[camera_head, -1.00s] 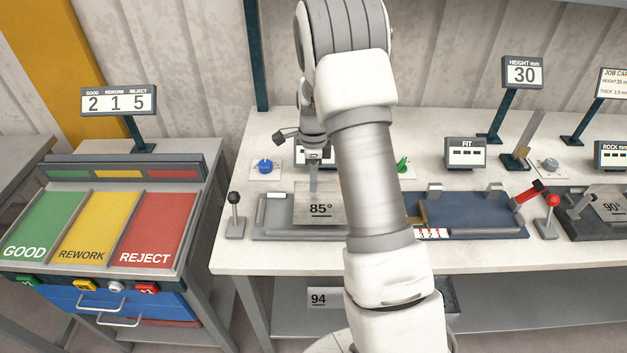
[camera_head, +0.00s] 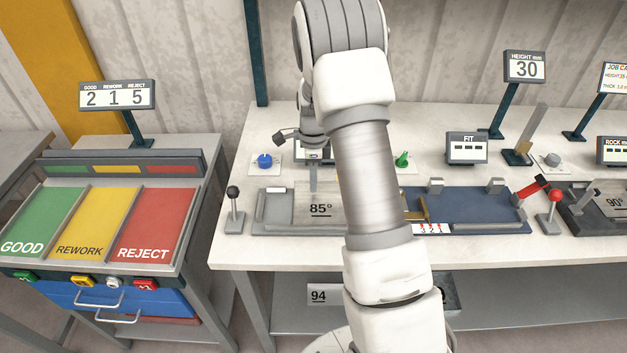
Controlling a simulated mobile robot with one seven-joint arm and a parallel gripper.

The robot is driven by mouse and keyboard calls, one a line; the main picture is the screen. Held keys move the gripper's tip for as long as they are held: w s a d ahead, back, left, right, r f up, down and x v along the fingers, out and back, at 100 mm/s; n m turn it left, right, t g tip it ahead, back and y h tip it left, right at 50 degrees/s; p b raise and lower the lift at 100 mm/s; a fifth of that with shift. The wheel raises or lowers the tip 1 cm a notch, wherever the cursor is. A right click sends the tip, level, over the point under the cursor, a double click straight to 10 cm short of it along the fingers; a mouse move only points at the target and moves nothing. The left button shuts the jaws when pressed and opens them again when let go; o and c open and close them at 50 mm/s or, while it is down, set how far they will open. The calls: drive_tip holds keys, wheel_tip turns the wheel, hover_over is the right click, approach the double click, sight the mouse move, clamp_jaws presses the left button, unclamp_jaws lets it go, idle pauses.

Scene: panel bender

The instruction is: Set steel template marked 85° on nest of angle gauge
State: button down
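The steel template marked 85° (camera_head: 320,209) is a flat grey plate at the grey angle gauge (camera_head: 272,226) on the bench. It appears to lie on the gauge's bed, with its right part hidden behind my arm. My gripper (camera_head: 313,187) is just above and behind the template's upper edge. Its fingers are small and partly covered, so I cannot tell whether they hold the plate. The gauge's nest is hidden under the template and my arm.
A black-knobbed lever (camera_head: 234,208) stands left of the gauge. A blue fixture (camera_head: 470,212) with a red-handled clamp (camera_head: 531,189) lies to the right. A blue knob (camera_head: 265,161) and green knob (camera_head: 402,160) sit behind. The bench front strip is clear.

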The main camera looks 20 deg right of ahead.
drive_tip(key=c, duration=1)
unclamp_jaws()
wheel_tip(320, 180, up, 17)
drive_tip(key=w, duration=0.1)
drive_tip(key=shift+w+d+r, duration=0.15)
drive_tip(key=shift+w+d, duration=0.05)
drive_tip(key=shift+d, duration=0.1)
